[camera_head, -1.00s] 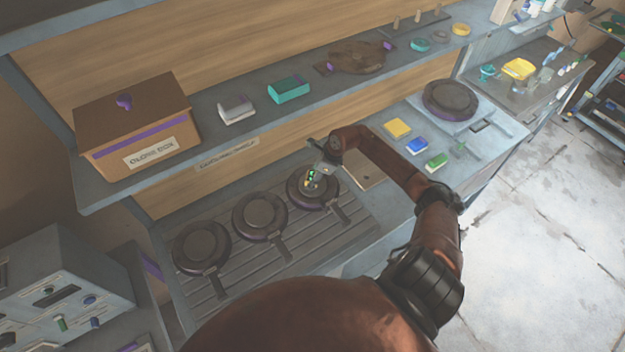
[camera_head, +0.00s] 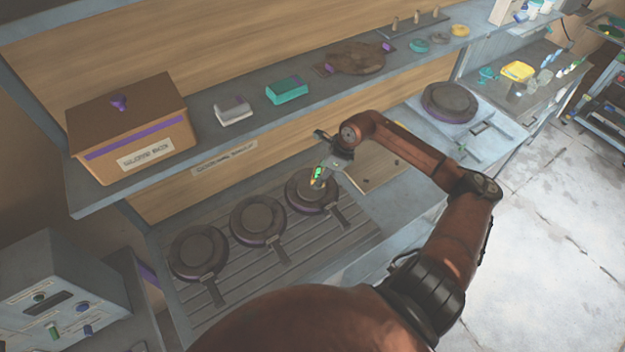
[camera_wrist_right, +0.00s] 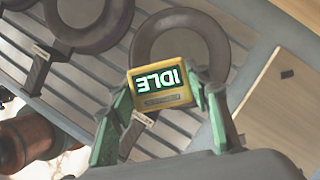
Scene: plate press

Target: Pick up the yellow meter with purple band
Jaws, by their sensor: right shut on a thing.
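The yellow meter (camera_wrist_right: 160,100) shows between my right gripper's green-padded fingers in the right wrist view, its lit display reading "IDLE" upside down. In the head view the meter (camera_head: 317,174) is small, with a green glow, over the rightmost dark pan (camera_head: 300,203). My right gripper (camera_wrist_right: 162,92) is shut on the meter, one finger on each side. In the head view the right gripper (camera_head: 322,172) is partly hidden by its own wrist. I cannot make out a purple band on the meter, or whether it touches the pan. My left gripper is not in view.
Two more dark pans (camera_head: 197,253) (camera_head: 257,221) sit left on the ribbed rack (camera_head: 330,250). A wooden board (camera_head: 385,168) lies right of the gripper. A shelf above holds a brown box (camera_head: 135,115), a grey block (camera_head: 234,112) and a teal block (camera_head: 287,91). Another round plate (camera_head: 449,102) stands farther right.

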